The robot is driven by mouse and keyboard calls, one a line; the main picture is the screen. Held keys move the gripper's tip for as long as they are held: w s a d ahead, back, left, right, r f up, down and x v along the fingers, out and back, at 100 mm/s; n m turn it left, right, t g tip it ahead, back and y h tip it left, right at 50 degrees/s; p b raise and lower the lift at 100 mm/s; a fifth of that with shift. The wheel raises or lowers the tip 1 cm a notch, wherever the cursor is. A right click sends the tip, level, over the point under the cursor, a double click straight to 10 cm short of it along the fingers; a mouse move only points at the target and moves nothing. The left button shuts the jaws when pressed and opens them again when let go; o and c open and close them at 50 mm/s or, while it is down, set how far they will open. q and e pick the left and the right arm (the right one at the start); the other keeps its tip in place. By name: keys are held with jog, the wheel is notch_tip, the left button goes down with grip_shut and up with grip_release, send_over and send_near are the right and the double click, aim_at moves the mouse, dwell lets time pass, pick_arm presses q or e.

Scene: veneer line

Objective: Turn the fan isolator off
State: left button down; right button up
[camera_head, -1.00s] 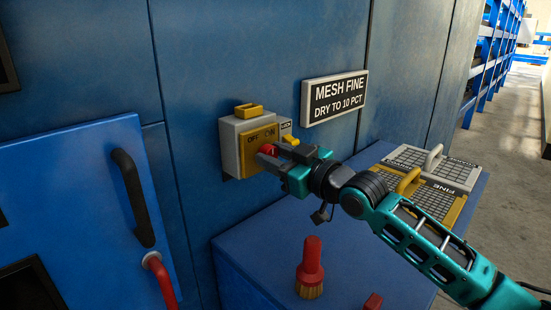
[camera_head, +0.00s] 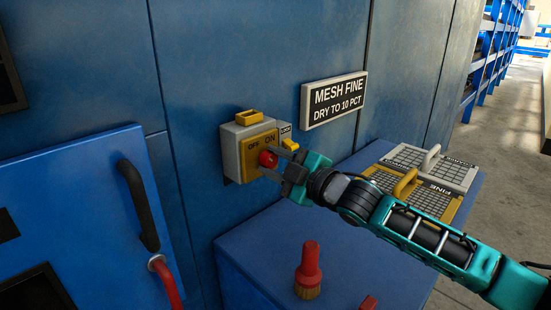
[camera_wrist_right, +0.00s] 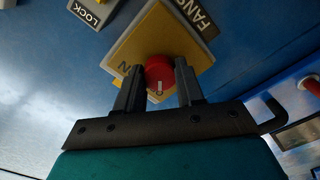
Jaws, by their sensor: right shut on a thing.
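The fan isolator (camera_head: 228,151) is a grey box with a yellow plate marked OFF and ON, fixed to the blue wall. Its red knob (camera_head: 267,159) stands out from the plate. My right gripper (camera_head: 279,167) comes in from the right and is shut on the red knob. The right wrist view shows the knob (camera_wrist_right: 160,73) between the two dark fingers (camera_wrist_right: 158,88), with a white mark on its face. Which label that mark points to is not clear. A yellow tab (camera_head: 290,145) sits by the LOCK label. My left gripper is not in view.
A sign reading MESH FINE (camera_head: 334,99) is on the wall to the right. Below is a blue bench (camera_head: 262,235) with a red-handled brush (camera_head: 308,272) and mesh panels (camera_head: 424,192). A blue door with a black handle (camera_head: 138,205) is at left.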

dwell(0.6)
jog(key=o, duration=1)
jog(key=shift+o, duration=0.2)
jog(key=shift+d, duration=0.1)
jog(key=v, duration=1.2)
jog(key=shift+s+d, duration=0.25)
jog(key=shift+s, duration=0.05)
